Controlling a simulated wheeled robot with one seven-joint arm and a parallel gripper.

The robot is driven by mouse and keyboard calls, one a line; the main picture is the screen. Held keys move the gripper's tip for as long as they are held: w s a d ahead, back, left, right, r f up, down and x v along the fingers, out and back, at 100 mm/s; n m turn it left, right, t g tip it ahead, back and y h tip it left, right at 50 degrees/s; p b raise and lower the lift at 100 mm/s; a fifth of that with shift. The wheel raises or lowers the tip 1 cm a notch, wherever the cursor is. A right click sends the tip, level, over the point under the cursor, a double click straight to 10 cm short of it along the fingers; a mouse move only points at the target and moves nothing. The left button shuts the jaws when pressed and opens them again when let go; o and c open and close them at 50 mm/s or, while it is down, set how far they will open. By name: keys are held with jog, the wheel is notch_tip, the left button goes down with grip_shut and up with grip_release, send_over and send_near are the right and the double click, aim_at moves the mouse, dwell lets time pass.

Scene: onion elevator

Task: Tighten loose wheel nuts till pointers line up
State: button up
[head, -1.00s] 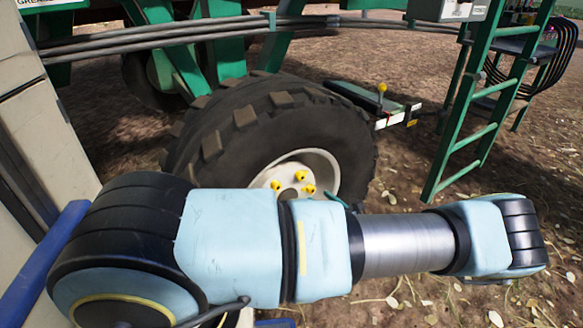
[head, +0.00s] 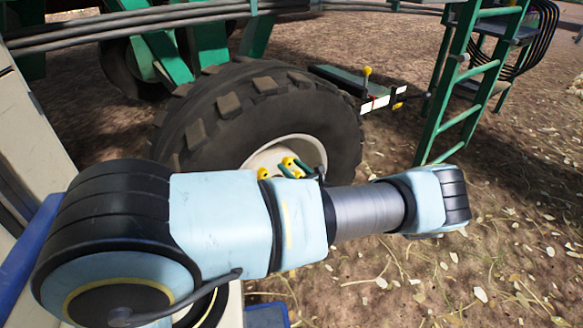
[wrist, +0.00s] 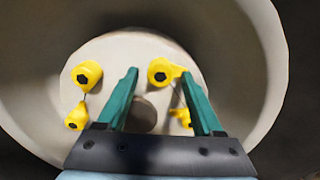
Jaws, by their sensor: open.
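The wheel (head: 270,110) stands left of centre in the head view, its pale rim (head: 312,150) partly behind my arm. In the wrist view the pale hub (wrist: 130,48) carries several yellow pointer nuts. My gripper (wrist: 160,74) is open and empty, with green fingers facing the hub; they also show at the rim in the head view (head: 295,167). The upper right nut (wrist: 160,68) appears between the fingertips, its pointer toward the right finger. I cannot tell whether they touch.
A green ladder (head: 468,85) stands right of the wheel. A flat green step with a yellow-knobbed lever (head: 366,75) is behind the wheel. Hoses (head: 200,27) and green frame beams run above. Leaf-strewn soil (head: 430,270) at the lower right is open.

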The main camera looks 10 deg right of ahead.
grip_shut()
dwell(0.6)
